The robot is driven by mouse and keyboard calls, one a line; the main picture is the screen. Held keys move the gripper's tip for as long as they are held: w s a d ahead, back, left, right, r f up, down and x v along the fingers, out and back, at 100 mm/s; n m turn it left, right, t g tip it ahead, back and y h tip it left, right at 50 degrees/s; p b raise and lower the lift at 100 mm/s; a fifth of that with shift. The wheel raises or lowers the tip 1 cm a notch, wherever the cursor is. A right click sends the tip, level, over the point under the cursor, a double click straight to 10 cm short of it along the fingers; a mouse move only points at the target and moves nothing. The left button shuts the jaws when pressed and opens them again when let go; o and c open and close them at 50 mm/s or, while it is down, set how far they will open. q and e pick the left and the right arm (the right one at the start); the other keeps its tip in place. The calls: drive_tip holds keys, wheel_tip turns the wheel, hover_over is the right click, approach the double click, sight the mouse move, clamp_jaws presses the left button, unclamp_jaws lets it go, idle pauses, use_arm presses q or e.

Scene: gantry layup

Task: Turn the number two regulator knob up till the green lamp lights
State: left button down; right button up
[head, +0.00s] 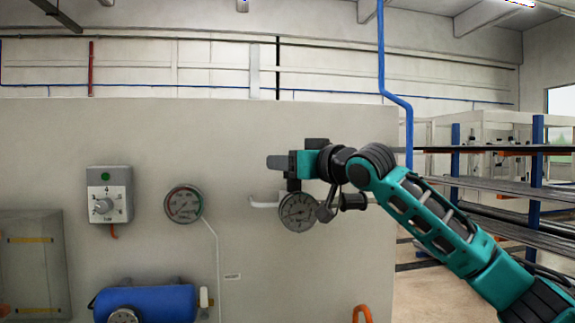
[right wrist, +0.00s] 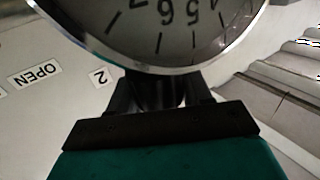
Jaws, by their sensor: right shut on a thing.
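My right gripper (head: 293,184) is at the wall panel, just above a round dial gauge (head: 298,211). In the right wrist view, my gripper (right wrist: 160,92) has its dark fingers closed on a dark knob (right wrist: 157,88), mostly hidden between them, with the gauge (right wrist: 165,40) upside down in front. A "2" label (right wrist: 101,77) is beside it, so I take this for the number two regulator knob. A grey box (head: 123,201) at left has a green lamp (head: 105,177), which looks dull, and its own dial. My left gripper is out of view.
An "OPEN" label (right wrist: 36,75) is on the panel. A second gauge (head: 184,204) and a blue tank (head: 150,303) are left of my arm. A black handle (head: 353,201) is close under my wrist. A blue pipe (head: 408,130) and racks (head: 500,190) stand at right.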

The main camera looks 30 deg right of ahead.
drive_tip(key=m+h, duration=0.1)
drive_tip(key=h, duration=0.1)
drive_tip(key=m+h+b, duration=0.1)
drive_tip(key=h, duration=0.1)
drive_tip(key=shift+d+f+m+t, duration=0.1)
drive_tip(key=shift+m+t, duration=0.2)
drive_tip(key=m+h, duration=0.2)
drive_tip(key=shift+d+h, duration=0.1)
drive_tip(key=shift+h, duration=0.3)
drive_tip(key=m+g+h, duration=0.1)
drive_tip(key=h, duration=0.1)
drive_tip(key=m+g+h, duration=0.1)
drive_tip(key=m+h, duration=0.1)
drive_tip(key=h, duration=0.1)
drive_tip(key=d+m+h, duration=0.1)
drive_tip(key=h, duration=0.1)
drive_tip(key=shift+s+m+g, duration=0.1)
drive_tip(key=shift+m+g, duration=0.3)
drive_tip(key=shift+h, duration=0.4)
drive_tip(key=o, duration=1)
